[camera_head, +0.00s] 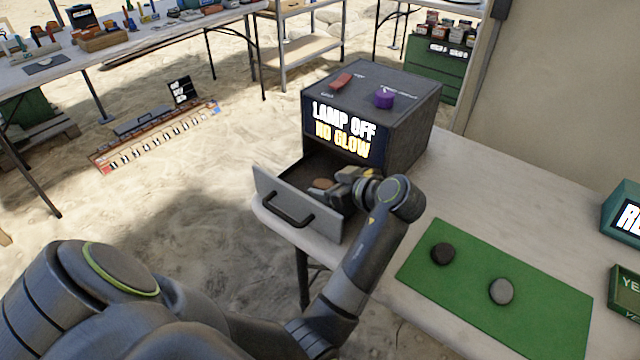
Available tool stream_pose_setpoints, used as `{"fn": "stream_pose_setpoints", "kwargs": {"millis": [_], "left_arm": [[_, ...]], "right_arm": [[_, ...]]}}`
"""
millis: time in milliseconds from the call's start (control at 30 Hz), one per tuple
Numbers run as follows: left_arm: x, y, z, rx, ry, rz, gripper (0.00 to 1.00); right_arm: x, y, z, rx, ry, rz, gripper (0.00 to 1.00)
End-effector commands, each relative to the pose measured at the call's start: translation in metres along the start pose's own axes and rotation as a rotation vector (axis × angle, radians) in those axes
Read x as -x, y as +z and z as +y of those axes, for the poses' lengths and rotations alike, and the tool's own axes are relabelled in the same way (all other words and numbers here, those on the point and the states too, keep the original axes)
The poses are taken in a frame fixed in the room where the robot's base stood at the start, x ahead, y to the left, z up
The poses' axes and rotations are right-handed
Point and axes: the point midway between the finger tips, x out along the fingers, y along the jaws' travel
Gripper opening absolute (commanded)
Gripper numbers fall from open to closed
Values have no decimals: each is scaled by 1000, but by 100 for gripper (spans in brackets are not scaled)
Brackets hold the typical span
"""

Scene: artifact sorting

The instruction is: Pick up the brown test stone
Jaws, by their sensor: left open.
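The brown test stone (322,184) lies inside the open drawer (290,203) of the dark lamp box (415,135). Only part of it shows, beside the gripper. My left gripper (337,186) reaches into the drawer from the right, with its fingertips close to the stone. Its jaws are open. I cannot tell whether a finger touches the stone. My right gripper is not in view.
A green mat (540,312) on the table holds a dark stone (442,253) and a grey stone (501,291). The box front reads "LAMP OFF NO GLOW". A red switch (340,81) and purple knob (384,98) sit on top. Green boxes stand at the right edge.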

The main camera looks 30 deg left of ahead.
Motion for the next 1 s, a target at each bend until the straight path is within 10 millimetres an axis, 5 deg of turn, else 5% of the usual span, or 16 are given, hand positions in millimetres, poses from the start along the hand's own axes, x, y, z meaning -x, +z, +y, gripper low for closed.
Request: {"fn": "stream_pose_setpoints", "kwargs": {"millis": [200,567,1000], "left_arm": [[0,0,0,0,0,0,60],[0,0,0,0,0,0,13],[4,-9,1,2,2,2,10]], "right_arm": [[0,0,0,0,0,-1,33],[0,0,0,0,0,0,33],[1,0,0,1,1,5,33]]}}
